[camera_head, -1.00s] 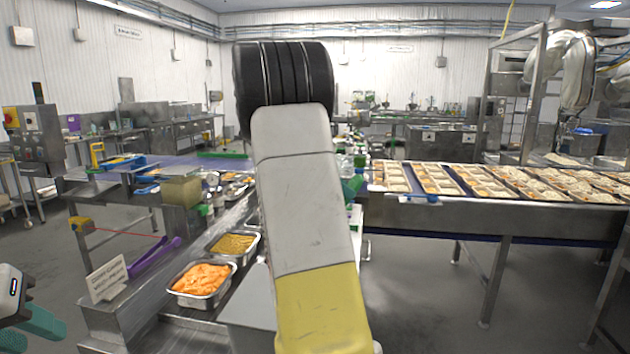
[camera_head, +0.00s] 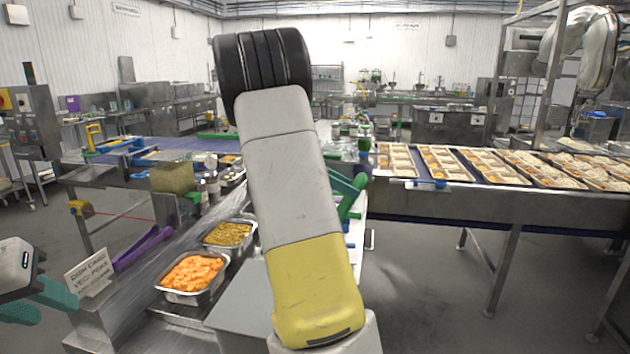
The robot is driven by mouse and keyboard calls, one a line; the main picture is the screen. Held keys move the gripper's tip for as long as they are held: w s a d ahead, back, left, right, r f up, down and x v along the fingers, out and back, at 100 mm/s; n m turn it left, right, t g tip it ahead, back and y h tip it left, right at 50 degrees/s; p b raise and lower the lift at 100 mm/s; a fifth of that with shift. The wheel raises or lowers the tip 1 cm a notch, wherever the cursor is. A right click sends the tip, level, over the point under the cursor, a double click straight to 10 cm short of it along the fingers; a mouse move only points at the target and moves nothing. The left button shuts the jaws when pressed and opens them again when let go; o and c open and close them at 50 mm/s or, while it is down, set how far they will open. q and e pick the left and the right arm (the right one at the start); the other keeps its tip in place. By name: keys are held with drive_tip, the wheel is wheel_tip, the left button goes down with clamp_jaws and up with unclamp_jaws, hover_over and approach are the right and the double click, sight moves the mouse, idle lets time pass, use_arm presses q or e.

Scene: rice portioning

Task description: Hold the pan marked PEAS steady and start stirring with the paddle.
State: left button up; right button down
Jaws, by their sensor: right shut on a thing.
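Two metal pans stand on the counter left of my right arm. The nearer pan (camera_head: 198,296) holds orange chunks, and the farther pan (camera_head: 229,247) holds yellow-green food. I can read no label on either pan. My right arm crosses the middle and hides much of the counter. Green fingers, apparently my right gripper's (camera_head: 348,192), show beside it; what they hold is hidden. I cannot pick out a paddle.
A purple utensil (camera_head: 142,248) lies on the counter behind the sign. Bottles (camera_head: 208,182) and a translucent tub (camera_head: 172,178) stand farther back. A conveyor with filled trays (camera_head: 492,167) runs to the right. The floor at lower right is clear.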

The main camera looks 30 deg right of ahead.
sight(345, 213)
drive_tip(key=shift+f, duration=3.85)
drive_tip(key=shift+r, duration=5.5)
drive_tip(key=c, duration=1.4)
unclamp_jaws()
clamp_jaws()
